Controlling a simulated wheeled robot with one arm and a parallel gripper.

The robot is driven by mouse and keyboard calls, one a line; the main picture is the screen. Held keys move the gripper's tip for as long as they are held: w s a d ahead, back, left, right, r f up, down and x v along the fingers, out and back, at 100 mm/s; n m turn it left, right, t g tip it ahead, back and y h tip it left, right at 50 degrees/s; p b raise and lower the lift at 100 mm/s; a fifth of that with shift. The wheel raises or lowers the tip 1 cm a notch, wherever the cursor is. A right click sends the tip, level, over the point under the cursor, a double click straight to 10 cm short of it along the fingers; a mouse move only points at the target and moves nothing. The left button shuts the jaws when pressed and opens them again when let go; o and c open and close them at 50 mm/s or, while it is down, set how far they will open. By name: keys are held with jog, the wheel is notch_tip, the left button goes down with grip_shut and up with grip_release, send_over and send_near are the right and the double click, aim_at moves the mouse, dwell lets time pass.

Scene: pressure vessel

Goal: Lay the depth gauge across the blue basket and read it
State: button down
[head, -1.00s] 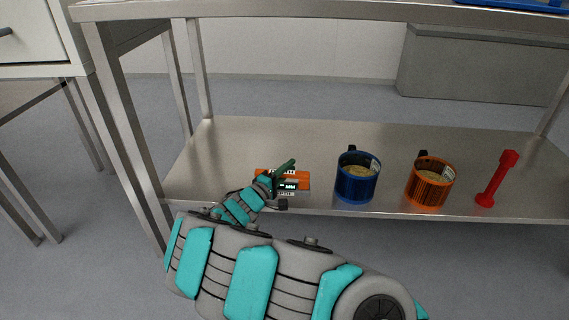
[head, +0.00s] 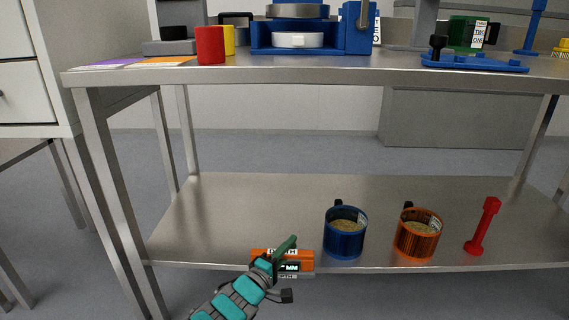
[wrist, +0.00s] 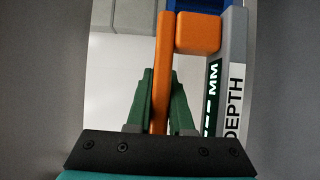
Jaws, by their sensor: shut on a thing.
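My gripper (head: 284,250) is shut on the orange depth gauge (head: 262,254) near the lower shelf's front edge. In the wrist view the green fingers (wrist: 160,105) clasp the gauge's orange bar (wrist: 161,60). The grey side of the gauge carries a display with "MM" and the word "DEPTH"; the digits are too oblique to read. The blue basket (head: 345,244) stands upright on the lower shelf, to the right of the gauge and apart from it in the head view. Tan contents show inside it.
An orange basket (head: 417,240) and a red dumbbell-shaped tool (head: 481,230) stand right of the blue basket on the lower shelf (head: 220,215). The upper table (head: 330,73) overhangs, with a red cup (head: 210,45) and blue fixtures. The lower shelf's left and back are clear.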

jog(key=w+d+r+n+t+y+p, duration=0.1)
jog(key=w+d+r+y+p, duration=0.1)
jog(key=w+d+r+p, duration=0.2)
jog(key=w+d+r+n+t+y+p, duration=0.1)
jog(key=w+d+r+p, duration=0.3)
jog(key=d+r, duration=0.6)
notch_tip(320, 180, up, 7)
jog(key=shift+f+n+y+p, duration=0.1)
jog(key=shift+n+y+p, duration=0.4)
jog(key=shift+y+p, duration=0.25)
jog(key=shift+a, duration=0.2)
